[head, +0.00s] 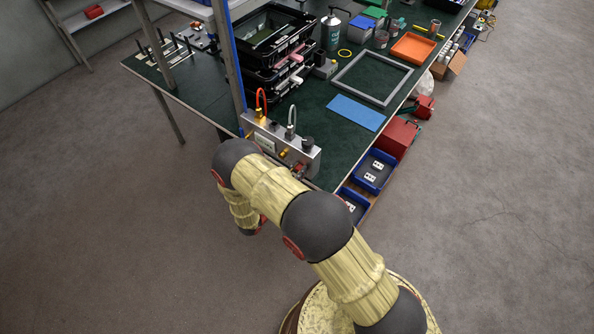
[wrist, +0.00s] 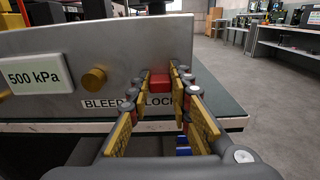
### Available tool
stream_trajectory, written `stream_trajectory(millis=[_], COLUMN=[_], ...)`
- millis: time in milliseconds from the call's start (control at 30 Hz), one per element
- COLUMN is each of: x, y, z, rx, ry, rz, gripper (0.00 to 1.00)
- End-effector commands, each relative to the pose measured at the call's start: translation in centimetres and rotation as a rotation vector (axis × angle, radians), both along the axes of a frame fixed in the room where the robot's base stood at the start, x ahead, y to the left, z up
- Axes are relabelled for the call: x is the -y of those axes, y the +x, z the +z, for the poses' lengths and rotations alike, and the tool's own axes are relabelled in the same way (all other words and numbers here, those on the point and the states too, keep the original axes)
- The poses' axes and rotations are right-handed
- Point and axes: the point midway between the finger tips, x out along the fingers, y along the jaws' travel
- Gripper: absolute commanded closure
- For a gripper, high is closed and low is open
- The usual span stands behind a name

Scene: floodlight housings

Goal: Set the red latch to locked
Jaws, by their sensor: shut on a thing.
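The red latch (wrist: 160,80) is a small red block at the right end of a grey metal housing (wrist: 110,50), seen in the wrist view. My gripper (wrist: 166,86) reaches forward to it, with its yellow-padded fingertips on either side of the block and shut on it. The fingers hide part of the latch and part of the label (wrist: 105,103), which reads "BLEED" and "LOCK". I cannot tell the latch's exact position setting. In the head view the housing (head: 262,135) stands at the near table edge, and my arm hides the gripper.
A brass knob (wrist: 94,79) and a "500 kPa" plate (wrist: 36,76) are on the housing face left of the latch. Red (head: 261,98) and grey (head: 291,118) hoses rise from its top. Blue bins (head: 373,172) stand right of it. Open floor lies in front.

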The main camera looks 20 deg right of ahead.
Motion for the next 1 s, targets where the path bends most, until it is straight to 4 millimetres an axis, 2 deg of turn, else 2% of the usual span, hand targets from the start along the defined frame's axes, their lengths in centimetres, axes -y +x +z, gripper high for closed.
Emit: stream_trajectory(millis=[233,267,567,867,1000], x=[0.02,0.02,0.00,-0.06,-0.90], y=[-0.12,-0.14,-0.08,-0.10,-0.61], z=[-0.36,-0.38,-0.23,-0.16,-0.16], rx=[-0.008,-0.009,-0.006,-0.005,-0.005], ry=[0.006,0.006,0.004,0.004,0.004], rz=[0.002,0.002,0.002,0.002,0.004], gripper=[1.00,0.78,0.61,0.61,0.61])
